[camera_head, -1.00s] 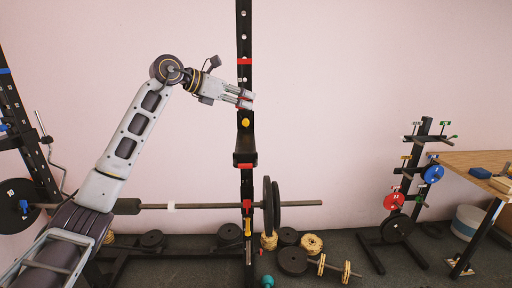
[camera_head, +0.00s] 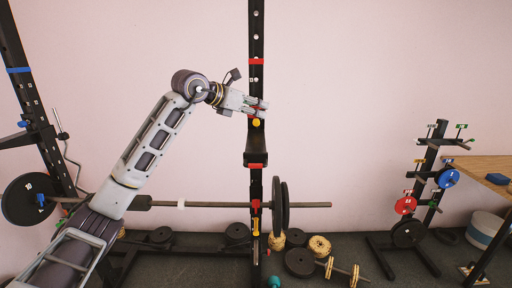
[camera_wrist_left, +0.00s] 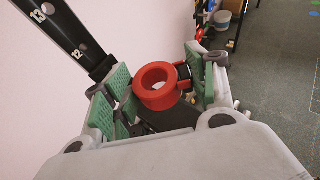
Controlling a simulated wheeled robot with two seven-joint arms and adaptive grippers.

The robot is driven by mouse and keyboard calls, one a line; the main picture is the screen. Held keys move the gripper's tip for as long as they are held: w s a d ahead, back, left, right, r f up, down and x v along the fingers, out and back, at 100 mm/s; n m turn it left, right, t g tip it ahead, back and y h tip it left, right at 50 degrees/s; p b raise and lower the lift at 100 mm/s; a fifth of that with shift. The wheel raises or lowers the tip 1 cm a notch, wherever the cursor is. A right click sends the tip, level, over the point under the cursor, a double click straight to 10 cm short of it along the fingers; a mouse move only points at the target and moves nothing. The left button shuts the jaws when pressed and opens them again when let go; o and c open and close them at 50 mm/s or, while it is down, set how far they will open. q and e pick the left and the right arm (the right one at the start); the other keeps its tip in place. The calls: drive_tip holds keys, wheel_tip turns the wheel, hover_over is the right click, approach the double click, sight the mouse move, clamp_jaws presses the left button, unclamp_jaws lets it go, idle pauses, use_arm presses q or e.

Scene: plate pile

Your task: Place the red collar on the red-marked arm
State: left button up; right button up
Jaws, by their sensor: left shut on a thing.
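The red collar (camera_wrist_left: 157,86) is a thick ring with a round hole. In the left wrist view it sits between the green-padded fingers of my left gripper (camera_wrist_left: 160,88), which is shut on it. In the head view my left gripper (camera_head: 261,107) is raised in front of the black rack upright, and the collar is too small there to make out clearly. The plate tree (camera_head: 430,160) stands at the right, far from my gripper. Its arms carry small coloured marks; which one is red is hard to tell. My right gripper is not in view.
A loaded barbell (camera_head: 225,204) crosses the rack below my left arm. A red plate (camera_head: 405,205) and a blue plate (camera_head: 448,178) hang on the tree. A wooden table (camera_head: 485,166) stands right of it. Dumbbells (camera_head: 340,270) and plates lie on the floor.

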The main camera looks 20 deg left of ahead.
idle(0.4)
use_arm(q)
drive_tip(key=shift+f+y, duration=0.1)
drive_tip(key=shift+y, duration=0.2)
hover_over(253, 147)
drive_tip(key=shift+f+p, duration=0.45)
drive_tip(key=shift+f, duration=2.35)
drive_tip(key=shift+f+p, duration=0.35)
drive_tip(key=shift+f, duration=1.7)
drive_tip(key=shift+f+b, duration=0.65)
drive_tip(key=shift+f, duration=0.2)
drive_tip(key=o, duration=1.2)
drive_tip(key=shift+d+f, duration=0.1)
drive_tip(key=shift+c, duration=0.2)
